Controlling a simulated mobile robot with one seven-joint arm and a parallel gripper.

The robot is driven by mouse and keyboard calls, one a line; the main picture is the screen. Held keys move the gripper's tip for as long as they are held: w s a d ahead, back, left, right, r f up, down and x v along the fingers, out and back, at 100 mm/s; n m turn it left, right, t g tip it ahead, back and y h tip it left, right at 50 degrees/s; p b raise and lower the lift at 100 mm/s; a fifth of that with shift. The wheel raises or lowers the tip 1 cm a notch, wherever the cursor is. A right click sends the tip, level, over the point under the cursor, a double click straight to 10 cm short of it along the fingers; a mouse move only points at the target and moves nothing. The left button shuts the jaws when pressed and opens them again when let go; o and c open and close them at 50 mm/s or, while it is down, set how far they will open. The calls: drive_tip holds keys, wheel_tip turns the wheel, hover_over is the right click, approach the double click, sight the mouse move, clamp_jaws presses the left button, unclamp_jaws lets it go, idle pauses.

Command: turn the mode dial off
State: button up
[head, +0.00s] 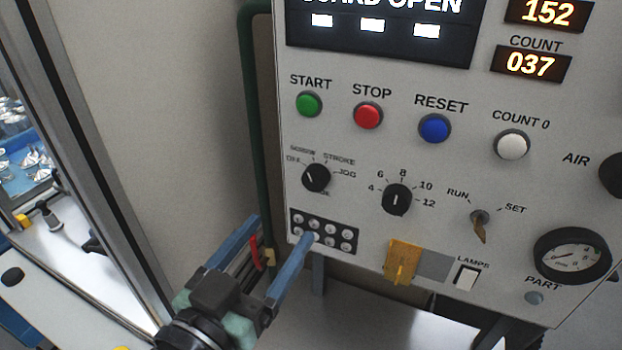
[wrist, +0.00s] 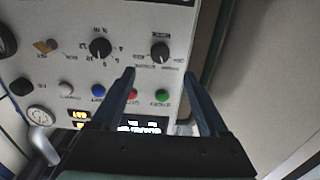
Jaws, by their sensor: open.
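The mode dial (head: 316,178) is a black round knob with a pale mark, on the grey panel below the green button. STROKE and JOG are legible around it; its other labels are blurred. Its mark points to the upper left, but I cannot tell surely at which label. In the wrist view the dial (wrist: 160,52) appears upside down, just beyond the gap between my fingertips. My gripper (head: 283,232) is open and empty, below and left of the dial, apart from it. Its two blue fingers also show in the wrist view (wrist: 159,74).
A numbered knob (head: 397,199) sits right of the dial, with a key switch (head: 480,222) farther right. Start (head: 309,104), stop (head: 368,115) and reset (head: 434,128) buttons are above. A connector block (head: 323,231) lies below the dial. A green pipe (head: 254,130) runs along the panel's left edge.

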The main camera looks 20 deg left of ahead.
sight(312, 184)
drive_tip(key=w+p, duration=0.3)
drive_tip(key=w, duration=0.6)
drive_tip(key=shift+w+d+r, duration=0.1)
drive_tip(key=shift+w+r, duration=0.05)
drive_tip(key=shift+w, duration=0.1)
drive_tip(key=shift+w+p, duration=0.35)
drive_tip(key=shift+w, duration=0.2)
clamp_jaws()
